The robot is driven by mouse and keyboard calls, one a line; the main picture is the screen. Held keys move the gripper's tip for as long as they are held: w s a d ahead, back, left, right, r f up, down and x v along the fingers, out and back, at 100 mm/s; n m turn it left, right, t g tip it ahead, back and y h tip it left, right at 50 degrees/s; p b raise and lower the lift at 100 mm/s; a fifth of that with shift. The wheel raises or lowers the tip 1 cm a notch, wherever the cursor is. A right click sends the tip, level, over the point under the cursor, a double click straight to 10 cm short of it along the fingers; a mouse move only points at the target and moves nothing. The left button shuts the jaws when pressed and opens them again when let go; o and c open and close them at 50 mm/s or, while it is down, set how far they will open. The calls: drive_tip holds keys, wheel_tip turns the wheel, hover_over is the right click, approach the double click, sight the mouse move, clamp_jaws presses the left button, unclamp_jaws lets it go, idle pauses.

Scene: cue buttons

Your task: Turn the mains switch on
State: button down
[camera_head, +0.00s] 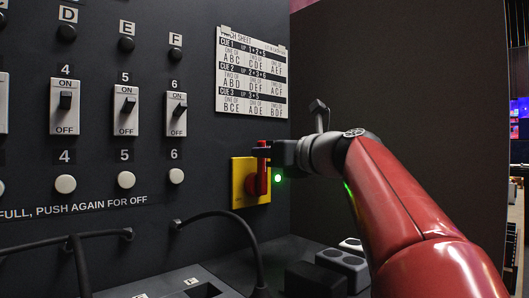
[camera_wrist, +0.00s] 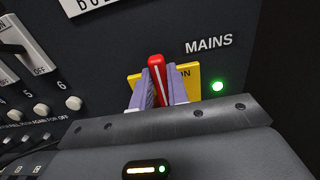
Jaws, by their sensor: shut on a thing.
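The mains switch is a red rotary handle (camera_head: 261,178) on a yellow plate (camera_head: 238,186) at the right end of the dark panel. Its red handle also shows in the wrist view (camera_wrist: 156,72), pointing up, under the word MAINS. My gripper (camera_head: 264,153) reaches the handle from the right. Part of the plate is hidden behind the fingers.
Rocker switches, such as switch 6 (camera_head: 176,114), and round buttons, such as button 6 (camera_head: 176,176), lie to the left. A patch sheet (camera_head: 251,72) hangs above the mains switch. Black cables (camera_head: 215,215) loop below. A side wall (camera_head: 400,70) stands to the right.

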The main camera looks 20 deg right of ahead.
drive_tip(key=shift+f, duration=0.1)
drive_tip(key=c, duration=1.4)
unclamp_jaws()
drive_tip(key=shift+o, duration=0.2)
drive_tip(key=v, duration=0.7)
drive_tip(key=shift+s+d+b, duration=0.15)
drive_tip(key=shift+s+b, duration=0.2)
drive_tip(key=shift+b, duration=0.05)
